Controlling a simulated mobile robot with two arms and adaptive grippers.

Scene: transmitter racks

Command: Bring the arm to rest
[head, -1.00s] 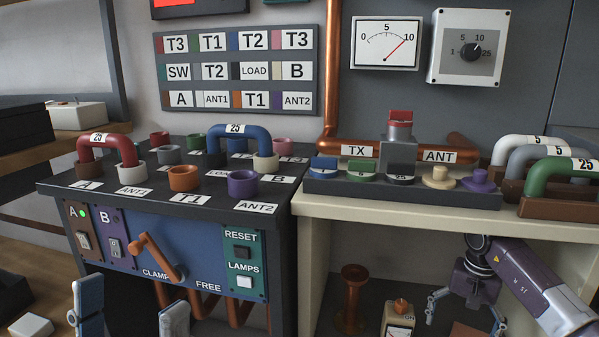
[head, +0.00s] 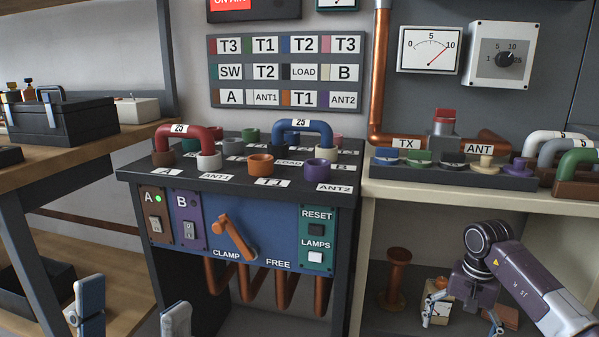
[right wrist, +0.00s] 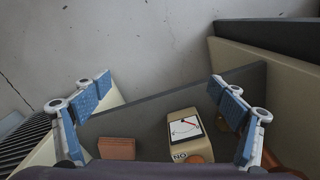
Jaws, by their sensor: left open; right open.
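My left gripper (head: 132,314) is open and empty at the bottom left, in front of the patch console (head: 145,185). Only its two blue-grey fingers show. My right arm (head: 535,285) comes in from the lower right, in front of the open shelf space under the cream bench (head: 480,200). My right gripper (head: 462,314) points down, open. In the right wrist view the right gripper (right wrist: 160,110) has its fingers wide apart with nothing held. A small meter box (right wrist: 186,130) and a brown block (right wrist: 117,149) lie beyond, between the fingers in the picture.
The console has a copper lever (head: 232,236) and red (head: 190,132) and blue (head: 302,126) U-links on top. A copper funnel-like piece (head: 396,280) stands on the lower shelf. A wooden bench (head: 60,165) with dark boxes stands at left. Floor shows between that bench and the console.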

